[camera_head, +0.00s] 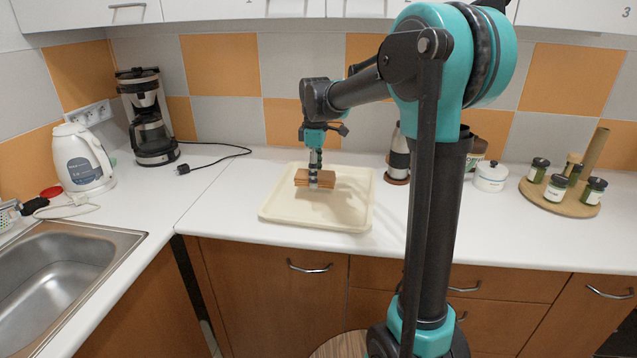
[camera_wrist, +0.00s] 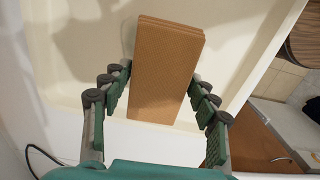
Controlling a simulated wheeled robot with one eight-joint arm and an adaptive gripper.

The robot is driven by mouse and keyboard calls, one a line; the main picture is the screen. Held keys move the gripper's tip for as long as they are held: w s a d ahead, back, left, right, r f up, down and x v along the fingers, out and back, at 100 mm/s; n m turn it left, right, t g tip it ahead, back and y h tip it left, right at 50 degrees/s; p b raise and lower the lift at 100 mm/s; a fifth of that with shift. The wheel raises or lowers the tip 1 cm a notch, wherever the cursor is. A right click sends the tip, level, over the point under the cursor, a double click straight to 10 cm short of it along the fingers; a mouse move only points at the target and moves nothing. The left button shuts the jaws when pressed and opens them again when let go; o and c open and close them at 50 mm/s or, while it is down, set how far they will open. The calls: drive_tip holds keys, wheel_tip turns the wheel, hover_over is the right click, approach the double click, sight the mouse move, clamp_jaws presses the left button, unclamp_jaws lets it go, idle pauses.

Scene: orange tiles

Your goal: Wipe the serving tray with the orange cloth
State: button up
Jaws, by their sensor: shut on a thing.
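The orange cloth (camera_head: 325,176) looks like a folded, layered orange-brown block. My gripper (camera_head: 314,178) points down over the tray and is shut on it. In the wrist view the cloth (camera_wrist: 165,65) sits between the two fingers of my gripper (camera_wrist: 160,78). The cream serving tray (camera_head: 350,212) lies flat on the white counter, under the cloth. The cloth is over the tray's middle to back part; I cannot tell whether it touches the tray floor. The tray's raised rim (camera_wrist: 250,75) also shows in the wrist view.
A kettle (camera_head: 82,160), a coffee maker (camera_head: 148,118) and a sink (camera_head: 60,265) are to the left. A metal flask (camera_head: 398,155), a white pot (camera_head: 490,176) and a round wooden rack (camera_head: 560,198) with jars are to the right. A black cable lies behind the tray's left.

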drive_tip(key=shift+r, duration=1.2)
